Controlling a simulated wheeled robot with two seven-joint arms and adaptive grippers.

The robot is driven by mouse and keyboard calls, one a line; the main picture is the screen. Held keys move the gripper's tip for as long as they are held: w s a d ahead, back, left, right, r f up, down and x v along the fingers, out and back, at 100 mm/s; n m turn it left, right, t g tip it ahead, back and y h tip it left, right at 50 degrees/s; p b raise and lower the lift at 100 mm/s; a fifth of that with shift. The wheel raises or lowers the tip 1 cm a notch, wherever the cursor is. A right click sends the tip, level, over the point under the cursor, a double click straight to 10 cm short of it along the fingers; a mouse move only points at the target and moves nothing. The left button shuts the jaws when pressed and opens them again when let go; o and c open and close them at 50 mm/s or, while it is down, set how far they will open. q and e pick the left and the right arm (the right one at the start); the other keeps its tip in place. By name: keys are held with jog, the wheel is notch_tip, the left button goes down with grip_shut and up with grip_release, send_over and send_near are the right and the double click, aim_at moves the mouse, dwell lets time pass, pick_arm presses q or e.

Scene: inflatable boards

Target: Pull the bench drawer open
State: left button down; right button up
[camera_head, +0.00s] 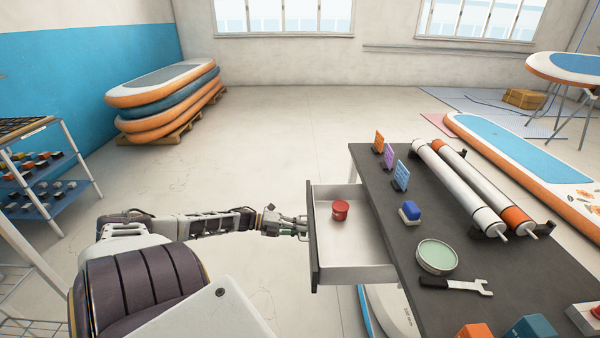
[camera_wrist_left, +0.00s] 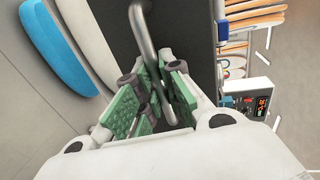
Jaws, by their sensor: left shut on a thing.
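The bench drawer (camera_head: 350,250) is pulled out from the left side of the dark-topped bench (camera_head: 385,190). Its dark front panel (camera_head: 312,240) faces my left arm, and a red round container (camera_head: 340,209) stands inside on the light bottom. My left gripper (camera_head: 300,228) is at the outer side of the drawer front. In the left wrist view its green-padded fingers (camera_wrist_left: 158,98) are closed around the metal bar handle (camera_wrist_left: 143,40), which runs along the dark panel. My right gripper is not in view.
A shelf rack (camera_head: 45,180) stands at the left. The floor left of the drawer is clear.

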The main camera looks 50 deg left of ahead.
pick_arm(q)
jog(key=c, duration=1.8)
grip_release()
jog(key=shift+s+a, duration=0.15)
jog(key=shift+a, duration=0.05)
jog(key=shift+v, duration=5.8)
